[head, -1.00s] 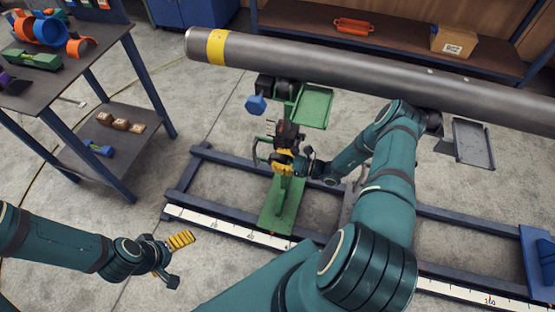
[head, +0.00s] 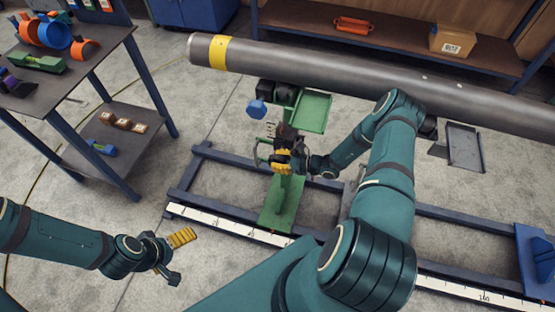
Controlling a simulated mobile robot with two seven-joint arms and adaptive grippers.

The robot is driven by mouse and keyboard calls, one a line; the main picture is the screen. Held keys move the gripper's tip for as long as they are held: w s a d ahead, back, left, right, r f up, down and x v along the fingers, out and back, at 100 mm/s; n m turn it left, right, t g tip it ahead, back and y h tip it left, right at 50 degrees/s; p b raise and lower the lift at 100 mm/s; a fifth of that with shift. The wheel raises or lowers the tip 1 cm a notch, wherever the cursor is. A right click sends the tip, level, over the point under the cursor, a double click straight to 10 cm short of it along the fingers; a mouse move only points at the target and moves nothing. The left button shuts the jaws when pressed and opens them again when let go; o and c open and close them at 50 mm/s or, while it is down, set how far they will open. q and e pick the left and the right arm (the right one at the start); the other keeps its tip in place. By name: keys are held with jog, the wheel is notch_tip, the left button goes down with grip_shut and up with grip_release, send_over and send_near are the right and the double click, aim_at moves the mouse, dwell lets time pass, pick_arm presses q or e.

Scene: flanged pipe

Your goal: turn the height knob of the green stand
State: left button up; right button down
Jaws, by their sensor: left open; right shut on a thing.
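The green stand (head: 285,202) stands on the blue rail frame, under the left part of the grey pipe (head: 330,75). Its green tray (head: 314,112) and a blue knob (head: 257,109) show near its top. My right gripper (head: 282,160) is at the middle of the stand's post, shut on what appears to be the height knob, which the fingers and wrist mostly hide. My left gripper (head: 180,256) is open and empty, low at the left, well apart from the stand.
A dark table (head: 85,75) with coloured rings and a lower shelf with small blocks stands at the left. A shelf (head: 385,45) with an orange item and a cardboard box (head: 452,40) is behind the pipe. A white scale (head: 225,226) runs along the rail frame (head: 200,190).

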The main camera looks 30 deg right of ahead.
jog(key=c, duration=0.7)
grip_release()
jog(key=shift+w+a, duration=0.1)
jog(key=v, duration=1.2)
